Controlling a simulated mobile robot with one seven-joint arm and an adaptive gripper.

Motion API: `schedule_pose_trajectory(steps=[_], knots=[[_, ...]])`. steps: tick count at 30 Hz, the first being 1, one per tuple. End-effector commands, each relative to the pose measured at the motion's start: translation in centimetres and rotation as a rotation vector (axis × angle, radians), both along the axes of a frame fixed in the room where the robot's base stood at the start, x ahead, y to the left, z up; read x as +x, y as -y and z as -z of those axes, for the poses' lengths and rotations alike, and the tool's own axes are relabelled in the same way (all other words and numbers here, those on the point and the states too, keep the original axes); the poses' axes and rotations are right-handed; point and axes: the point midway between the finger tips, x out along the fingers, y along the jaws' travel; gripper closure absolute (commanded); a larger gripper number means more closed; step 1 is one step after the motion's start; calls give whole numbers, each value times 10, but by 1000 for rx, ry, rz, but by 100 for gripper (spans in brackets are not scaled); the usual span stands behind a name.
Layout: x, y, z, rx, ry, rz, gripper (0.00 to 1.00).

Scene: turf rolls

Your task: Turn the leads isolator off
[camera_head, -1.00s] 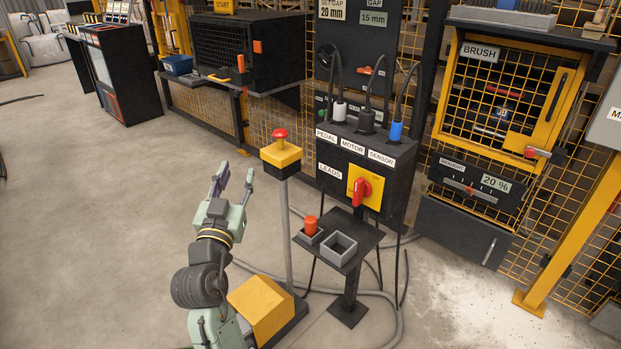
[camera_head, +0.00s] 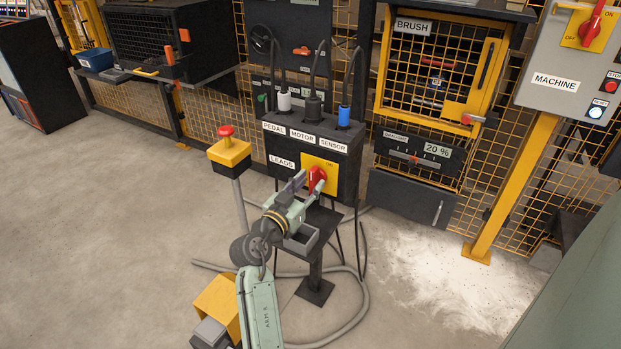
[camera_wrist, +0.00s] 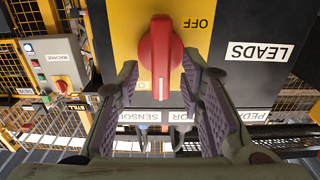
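The leads isolator is a red rotary knob (camera_head: 317,178) on a yellow plate (camera_head: 328,168), on the front of a dark box labelled LEADS. ON shows at the plate's upper part in the head view. In the wrist view, which is upside down, the knob (camera_wrist: 159,55) stands upright and OFF shows beside it. My gripper (camera_head: 306,182) is in front of the knob. In the wrist view my gripper (camera_wrist: 160,75) is open, its fingers on either side of the knob with visible gaps. I cannot tell how deep the fingers reach.
PEDAL, MOTOR and SENSOR plugs with cables stand on top of the box. A red-and-yellow button post (camera_head: 229,152) is at its left. Below is a small stand with a grey tray (camera_head: 301,240). A grey MACHINE panel (camera_head: 570,70) is at the right.

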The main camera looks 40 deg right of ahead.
Motion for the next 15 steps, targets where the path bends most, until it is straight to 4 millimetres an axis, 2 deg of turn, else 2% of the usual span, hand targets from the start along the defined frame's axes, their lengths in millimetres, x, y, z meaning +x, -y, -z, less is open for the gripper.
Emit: schedule_pose_trajectory(steps=[6,13,15], knots=[[6,13,0,0,-1,-1,65],[6,13,0,0,-1,-1,65],[6,13,0,0,-1,-1,68]])
